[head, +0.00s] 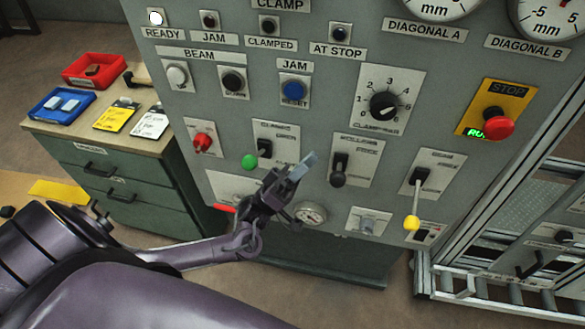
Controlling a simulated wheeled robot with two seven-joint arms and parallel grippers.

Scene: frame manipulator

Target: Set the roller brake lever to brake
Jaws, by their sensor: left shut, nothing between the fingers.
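Three levers sit in a row on the grey control panel (225,120). The middle one, a lever with a black knob (338,180), has a label above it that seems to read rollers, so I take it as the roller brake lever. Its handle points down; the small position words are too blurred to read surely. My left gripper (305,165) is shut and empty, its pale fingertips just left of this lever and apparently apart from it. How far the fingertips are from the panel is hard to tell. My right gripper does not show.
A green-knobbed lever (249,162) is left of the gripper, partly near my wrist; a yellow-knobbed lever (411,223) is to the right. A red stop button (498,126) is far right. A green drawer cabinet (130,185) stands left.

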